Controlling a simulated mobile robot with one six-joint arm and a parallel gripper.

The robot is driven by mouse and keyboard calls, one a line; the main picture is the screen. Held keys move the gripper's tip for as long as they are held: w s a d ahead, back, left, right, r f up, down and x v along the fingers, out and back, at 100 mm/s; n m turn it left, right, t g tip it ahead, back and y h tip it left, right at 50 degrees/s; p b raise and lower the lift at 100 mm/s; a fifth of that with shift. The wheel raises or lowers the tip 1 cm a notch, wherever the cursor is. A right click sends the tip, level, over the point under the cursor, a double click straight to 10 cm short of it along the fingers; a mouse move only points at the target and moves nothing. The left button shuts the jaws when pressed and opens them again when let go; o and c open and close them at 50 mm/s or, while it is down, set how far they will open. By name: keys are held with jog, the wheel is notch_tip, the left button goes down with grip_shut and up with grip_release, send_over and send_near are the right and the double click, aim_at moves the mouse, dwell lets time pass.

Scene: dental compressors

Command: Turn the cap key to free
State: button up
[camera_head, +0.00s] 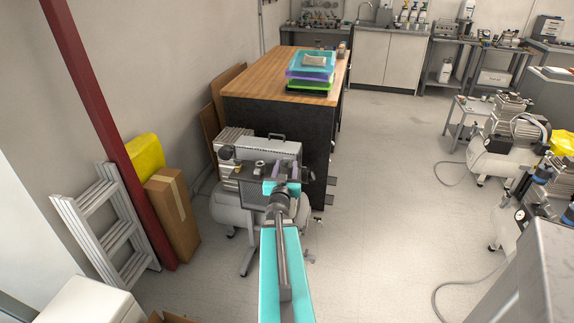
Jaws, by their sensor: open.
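A small compressor unit with a grey tank (232,212) and a box with a carrying handle (270,150) stands in front of the wooden-topped bench. My arm reaches up from the bottom of the picture to this unit. My gripper (279,173) is at the front of the unit, and its jaws are open. Small light and dark fittings lie around the jaws. The cap key is too small to make out among them, and I cannot tell its position or whether the jaws touch it. My wrist hides part of the unit's front.
A bench (245,85) stands behind the unit, with stacked trays (309,75) on top. A ladder (108,225), a cardboard box (172,212) and a red post (100,110) are at left. Other compressors (495,150) stand at right. The floor (385,190) between is mostly clear.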

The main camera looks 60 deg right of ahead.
jog(key=shift+v, duration=0.85)
jog(key=shift+s+a+r+p, duration=0.1)
jog(key=shift+r+p, duration=0.05)
jog(key=shift+p, duration=0.8)
jog(key=shift+a, duration=0.1)
jog(key=p+v, duration=0.1)
jog(key=p, duration=0.3)
jog(key=shift+s+a, duration=0.15)
jog(key=shift+a, duration=0.1)
jog(key=shift+s+a+p, duration=0.1)
jog(key=shift+a+p, duration=0.1)
jog(key=shift+p, duration=0.15)
